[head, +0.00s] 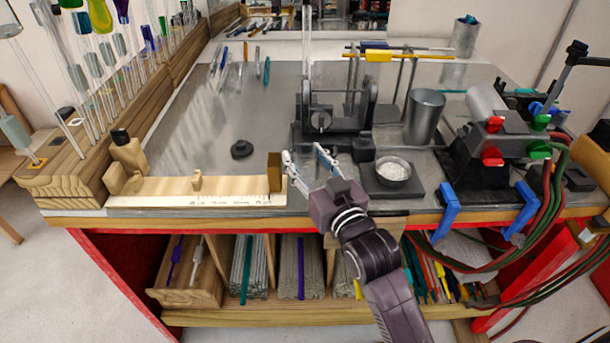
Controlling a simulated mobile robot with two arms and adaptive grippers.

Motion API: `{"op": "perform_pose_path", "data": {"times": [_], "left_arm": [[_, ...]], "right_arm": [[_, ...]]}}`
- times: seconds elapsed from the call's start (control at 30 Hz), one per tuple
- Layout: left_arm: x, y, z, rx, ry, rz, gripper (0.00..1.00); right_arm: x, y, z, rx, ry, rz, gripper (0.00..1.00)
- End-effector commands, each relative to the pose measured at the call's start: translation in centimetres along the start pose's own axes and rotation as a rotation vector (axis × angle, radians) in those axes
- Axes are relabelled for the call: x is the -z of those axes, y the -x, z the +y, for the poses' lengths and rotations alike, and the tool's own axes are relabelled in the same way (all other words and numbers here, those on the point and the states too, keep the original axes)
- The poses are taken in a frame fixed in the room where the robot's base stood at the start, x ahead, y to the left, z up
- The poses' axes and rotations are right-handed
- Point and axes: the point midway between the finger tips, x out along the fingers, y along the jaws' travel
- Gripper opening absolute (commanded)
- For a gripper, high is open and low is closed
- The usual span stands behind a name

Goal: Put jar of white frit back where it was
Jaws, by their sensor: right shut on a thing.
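My right gripper (305,166) reaches in from the lower right over the front of the bench. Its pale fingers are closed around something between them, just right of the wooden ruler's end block. What it holds is small and greyish or clear, and I cannot make out whether it is the jar of white frit. A low round dish of white granules (393,171) sits on a dark square base (407,188) to the right of the gripper, apart from it. No other white frit shows clearly. My left gripper is not in view.
A wooden ruler jig (215,191) lies left of the gripper. A black stand (335,112) is behind it. A metal cup (424,116) and a torch with hoses (492,125) stand right. A small black knob (241,149) lies on the mostly clear left bench top.

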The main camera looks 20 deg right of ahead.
Motion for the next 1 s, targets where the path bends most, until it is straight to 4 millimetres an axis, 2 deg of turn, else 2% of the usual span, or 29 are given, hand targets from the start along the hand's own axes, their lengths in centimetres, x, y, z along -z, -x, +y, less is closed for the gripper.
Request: {"op": "perform_pose_path", "data": {"times": [0.13,0.4,0.83,0.87,0.9,1.0], "left_arm": [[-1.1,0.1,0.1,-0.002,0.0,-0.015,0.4],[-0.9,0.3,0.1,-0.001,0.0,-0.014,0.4],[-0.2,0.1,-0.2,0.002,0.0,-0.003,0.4],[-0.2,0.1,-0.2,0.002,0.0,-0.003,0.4],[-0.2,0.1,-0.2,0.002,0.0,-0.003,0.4],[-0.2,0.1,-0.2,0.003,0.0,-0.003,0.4]], "right_arm": [[-1.1,0.0,0.0,0.0,0.0,0.001,0.09],[-4.7,0.0,0.0,0.0,0.0,0.002,0.09],[-5.4,0.0,0.0,0.0,0.0,0.003,0.09],[-5.3,0.0,0.0,0.0,0.0,0.001,0.45],[-5.3,0.0,0.0,0.0,0.0,0.001,0.49],[-5.3,0.0,0.0,0.0,0.0,0.001,0.49]]}}
